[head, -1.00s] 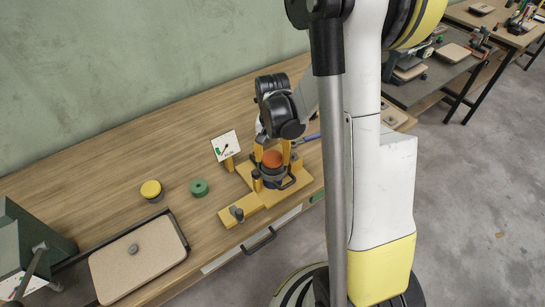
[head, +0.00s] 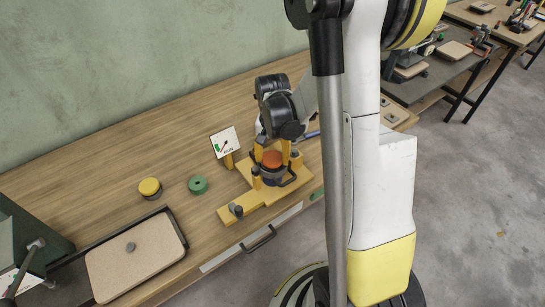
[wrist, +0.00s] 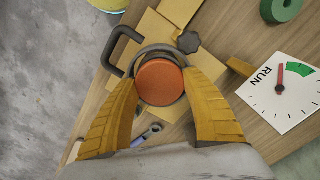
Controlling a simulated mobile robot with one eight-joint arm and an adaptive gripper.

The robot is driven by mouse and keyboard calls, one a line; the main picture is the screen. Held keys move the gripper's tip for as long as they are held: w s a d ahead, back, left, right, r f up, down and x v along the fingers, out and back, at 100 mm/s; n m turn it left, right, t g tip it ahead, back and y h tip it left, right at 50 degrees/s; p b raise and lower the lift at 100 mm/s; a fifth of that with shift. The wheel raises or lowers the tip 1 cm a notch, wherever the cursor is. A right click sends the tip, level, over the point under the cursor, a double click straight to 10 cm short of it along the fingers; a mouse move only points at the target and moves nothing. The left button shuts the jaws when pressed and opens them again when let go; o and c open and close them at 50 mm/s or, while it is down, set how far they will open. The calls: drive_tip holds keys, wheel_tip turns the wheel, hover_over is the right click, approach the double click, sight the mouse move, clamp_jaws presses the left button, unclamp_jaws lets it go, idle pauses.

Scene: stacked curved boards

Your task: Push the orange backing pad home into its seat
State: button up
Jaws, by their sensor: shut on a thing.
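The orange backing pad (head: 271,159) is a round disc over a dark round holder (head: 272,178) on the yellow fixture (head: 262,198). It also shows in the wrist view (wrist: 160,82), with a grey rim around its far side. My gripper (head: 272,152) has one yellow finger on each side of the pad and is shut on it. In the wrist view, both fingertips (wrist: 161,74) come up to the pad's sides. The pad's underside and its contact with the seat are hidden.
A white dial panel marked RUN (wrist: 284,92) stands beside the fixture. A green ring (head: 197,185) and a yellow-topped disc (head: 150,187) lie left, with bare table between.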

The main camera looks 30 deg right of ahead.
drive_tip(key=shift+f, duration=0.25)
drive_tip(key=o, duration=1.5)
drive_tip(key=shift+c, duration=0.2)
drive_tip(key=shift+r, duration=0.1)
wheel_tip(320, 180, up, 12)
